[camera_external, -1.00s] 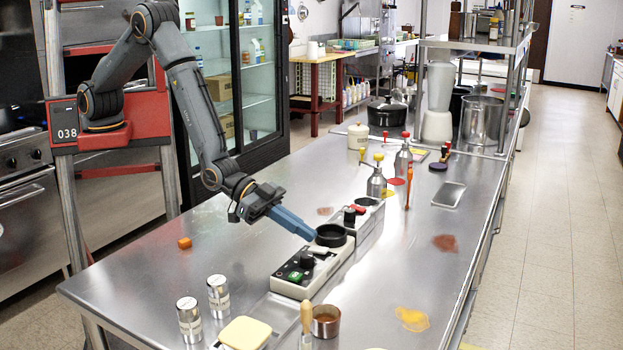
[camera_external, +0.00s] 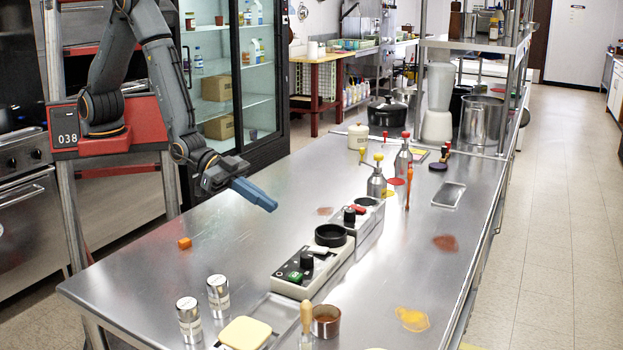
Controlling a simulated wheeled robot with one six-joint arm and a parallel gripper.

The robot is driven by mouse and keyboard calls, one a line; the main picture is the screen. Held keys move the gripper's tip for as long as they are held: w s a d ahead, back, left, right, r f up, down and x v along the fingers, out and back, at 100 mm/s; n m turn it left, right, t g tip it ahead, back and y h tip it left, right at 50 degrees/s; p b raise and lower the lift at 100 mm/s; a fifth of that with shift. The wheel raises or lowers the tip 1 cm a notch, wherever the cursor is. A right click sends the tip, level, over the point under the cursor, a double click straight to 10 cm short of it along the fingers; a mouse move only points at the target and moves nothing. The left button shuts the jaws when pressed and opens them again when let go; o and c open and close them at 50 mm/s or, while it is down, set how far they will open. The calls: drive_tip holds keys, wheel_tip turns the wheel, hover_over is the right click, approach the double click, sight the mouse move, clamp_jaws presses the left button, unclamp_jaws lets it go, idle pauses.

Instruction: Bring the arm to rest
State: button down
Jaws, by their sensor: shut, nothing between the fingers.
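My gripper (camera_external: 272,205) is shut and empty. It hangs above the left part of the steel table (camera_external: 235,257), its blue fingers pointing right and slightly down. The arm folds down from its red mount at the left. My gripper is apart from the grey control box (camera_external: 290,272), which lies to its lower right with a black round cup (camera_external: 330,235) on it.
An orange cube (camera_external: 184,243) lies left of the gripper. Two metal canisters (camera_external: 218,294) stand at the table's front. Pump bottles (camera_external: 376,183) stand farther back at the right. A glass-door fridge (camera_external: 240,75) stands behind the arm. The table under the gripper is clear.

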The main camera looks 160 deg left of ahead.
idle(0.4)
drive_tip(key=s+d+f+m+g+h, duration=0.15)
drive_tip(key=d+h, duration=0.25)
drive_tip(key=d, duration=1)
drive_tip(key=d+m+g+h, duration=0.1)
drive_tip(key=d+m+h, duration=0.2)
drive_tip(key=d, duration=1)
drive_tip(key=s+d+m+g+h, duration=0.2)
drive_tip(key=s+d+m+g, duration=0.2)
drive_tip(key=s+d, duration=1.2)
drive_tip(key=shift+s+d+r+g+h+b, duration=0.15)
drive_tip(key=shift+s+d+g+h+b, duration=0.2)
drive_tip(key=shift+s+g, duration=0.6)
drive_tip(key=shift+m, duration=0.25)
